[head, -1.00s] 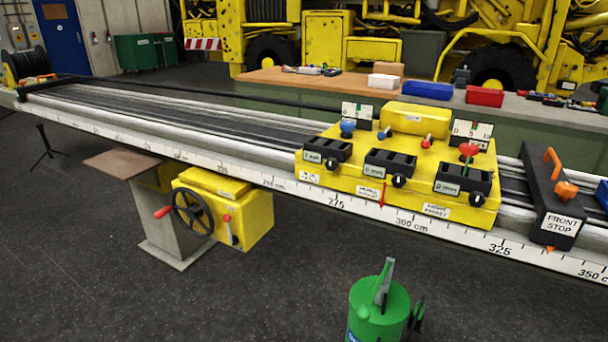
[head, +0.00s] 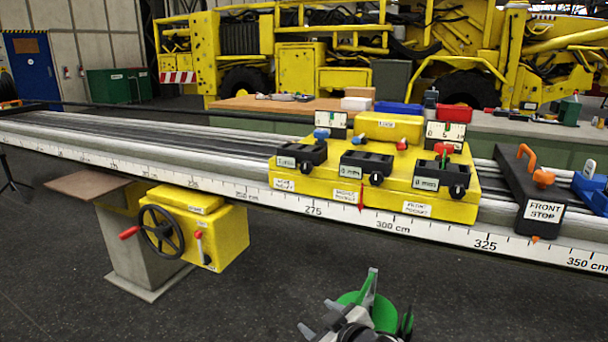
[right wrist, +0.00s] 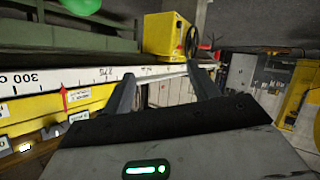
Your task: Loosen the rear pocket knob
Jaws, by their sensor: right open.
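The yellow carriage (head: 325,193) sits on the long rail with black clamp blocks in a row. The leftmost block, at the rear pocket, has a black knob (head: 306,166) on its front face. The small label under it is too small to read surely. My right gripper (head: 317,315) is low at the bottom of the head view, below and in front of the rail, well apart from the knob. In the right wrist view its two fingers (right wrist: 163,88) are spread and empty, with the rail's scale beyond them. My left gripper is out of view.
Black knobs also sit on the middle (head: 376,180) and front (head: 457,192) blocks. A black front stop (head: 545,211) with an orange handle stands on the rail at right. A yellow box (head: 220,235) with a handwheel hangs below the rail at left. The floor between is free.

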